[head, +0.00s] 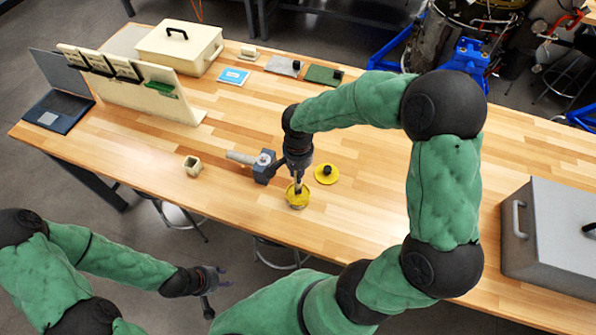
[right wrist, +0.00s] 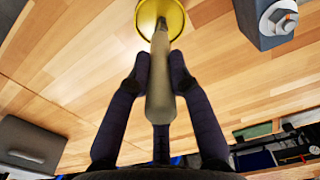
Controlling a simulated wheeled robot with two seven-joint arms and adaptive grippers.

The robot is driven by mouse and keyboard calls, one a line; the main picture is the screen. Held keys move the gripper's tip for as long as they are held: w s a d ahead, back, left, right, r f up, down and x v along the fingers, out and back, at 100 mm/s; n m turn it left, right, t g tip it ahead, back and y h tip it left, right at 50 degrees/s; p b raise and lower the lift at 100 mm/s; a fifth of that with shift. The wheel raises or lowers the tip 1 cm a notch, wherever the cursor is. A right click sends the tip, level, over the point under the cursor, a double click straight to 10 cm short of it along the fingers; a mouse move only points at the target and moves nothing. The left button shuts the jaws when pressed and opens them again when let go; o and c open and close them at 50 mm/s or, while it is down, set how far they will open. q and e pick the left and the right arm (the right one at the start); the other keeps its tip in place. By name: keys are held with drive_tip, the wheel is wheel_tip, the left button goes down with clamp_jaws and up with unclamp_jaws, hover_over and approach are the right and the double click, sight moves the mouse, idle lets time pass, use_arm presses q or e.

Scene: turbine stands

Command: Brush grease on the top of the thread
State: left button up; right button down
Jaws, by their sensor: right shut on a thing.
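My right gripper (head: 298,181) is shut on a brush with a pale handle (right wrist: 160,90), which shows between the fingers in the right wrist view. The brush's far end reaches into a yellow grease tin (head: 297,203), also at the top of the right wrist view (right wrist: 176,14). A grey block (head: 262,172) with a light metal threaded part (head: 265,159) on it stands left of the gripper. In the right wrist view the block (right wrist: 262,36) is at the top right. The bristles are hard to make out. My left gripper (head: 214,287) is open and empty, off the table's front edge.
A yellow lid with a black knob (head: 327,178) lies right of the tin. A small beige cup (head: 192,166) stands to the left. A grey case (head: 550,240) is at the right; a laptop (head: 60,100) and rack (head: 130,93) are at the left. The front middle table is mostly clear.

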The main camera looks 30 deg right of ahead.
drive_tip(key=shift+f+b, duration=0.45)
drive_tip(key=shift+b, duration=0.1)
idle(1.8)
drive_tip(key=shift+r, duration=0.1)
drive_tip(key=shift+r+p, duration=2.2)
drive_tip(key=shift+r, duration=1.3)
drive_tip(key=shift+f, duration=0.1)
